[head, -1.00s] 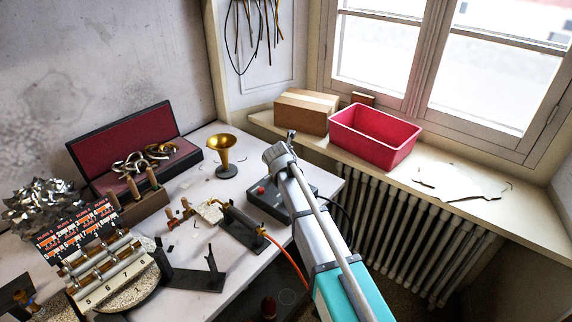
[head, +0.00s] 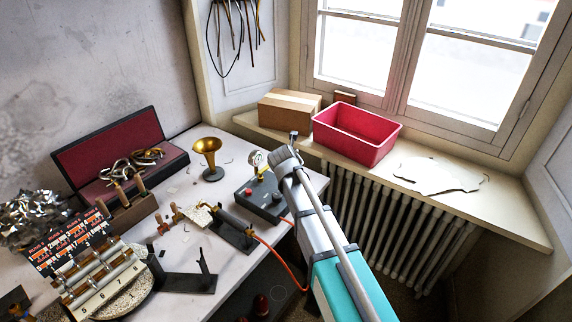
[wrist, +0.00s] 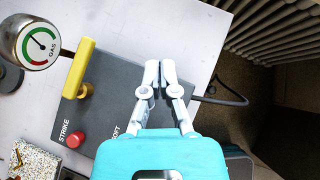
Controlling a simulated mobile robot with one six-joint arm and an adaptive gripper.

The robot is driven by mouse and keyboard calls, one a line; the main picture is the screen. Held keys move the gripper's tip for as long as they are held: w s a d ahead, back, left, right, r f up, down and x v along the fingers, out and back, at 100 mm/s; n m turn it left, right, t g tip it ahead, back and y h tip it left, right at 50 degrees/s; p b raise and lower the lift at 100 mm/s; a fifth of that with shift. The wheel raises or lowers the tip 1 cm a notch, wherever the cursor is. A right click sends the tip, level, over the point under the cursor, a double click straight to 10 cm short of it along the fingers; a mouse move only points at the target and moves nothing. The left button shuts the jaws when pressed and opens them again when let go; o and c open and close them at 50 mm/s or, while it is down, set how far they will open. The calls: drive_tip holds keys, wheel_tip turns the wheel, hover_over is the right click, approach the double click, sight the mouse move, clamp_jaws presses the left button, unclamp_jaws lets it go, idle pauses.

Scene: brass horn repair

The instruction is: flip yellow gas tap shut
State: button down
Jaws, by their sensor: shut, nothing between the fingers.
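The yellow gas tap (wrist: 78,70) is a bar-shaped lever at the left of the wrist view, on the edge of a dark grey control box (wrist: 115,88). A round gauge marked GAS (wrist: 40,44) stands just left of it; the gauge also shows in the head view (head: 257,160). My gripper (wrist: 160,72) is shut and empty over the box, to the right of the tap and apart from it.
A red button (wrist: 76,139) sits on the box near the STRIKE label. A torch on a stand (head: 232,228) with an orange hose is left of my arm. A brass bell (head: 208,152) stands behind. A pink bin (head: 357,135) and a cardboard box (head: 289,107) are on the sill.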

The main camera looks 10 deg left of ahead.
drive_tip(key=shift+s+d+r+p, duration=0.3)
drive_tip(key=shift+d+r+p, duration=0.25)
drive_tip(key=shift+r, duration=0.1)
drive_tip(key=shift+s+d+r+p, duration=0.25)
drive_tip(key=shift+d+r+p, duration=0.25)
drive_tip(key=shift+d+r, duration=0.1)
drive_tip(key=shift+s+d+r+p, duration=0.3)
drive_tip(key=shift+d+r+p, duration=0.25)
drive_tip(key=shift+r, duration=0.1)
drive_tip(key=shift+d, duration=0.1)
drive_tip(key=s+d+f+m+g+h, duration=0.15)
drive_tip(key=s+d+m, duration=0.25)
drive_tip(key=d+m, duration=0.45)
drive_tip(key=s+d+f+m+g, duration=0.2)
drive_tip(key=s+d+m+g, duration=0.15)
drive_tip(key=d+m, duration=0.5)
drive_tip(key=s+d+f+m+g+y, duration=0.1)
drive_tip(key=s+d+m+g, duration=0.1)
drive_tip(key=s+d+m, duration=0.3)
drive_tip(key=s+d+f+m+g, duration=0.1)
drive_tip(key=s+d+m+g, duration=0.1)
drive_tip(key=s+d+m, duration=0.4)
drive_tip(key=shift+s+m+y, duration=0.35)
drive_tip(key=shift+s+m, duration=1.6)
drive_tip(key=shift+m, duration=1.95)
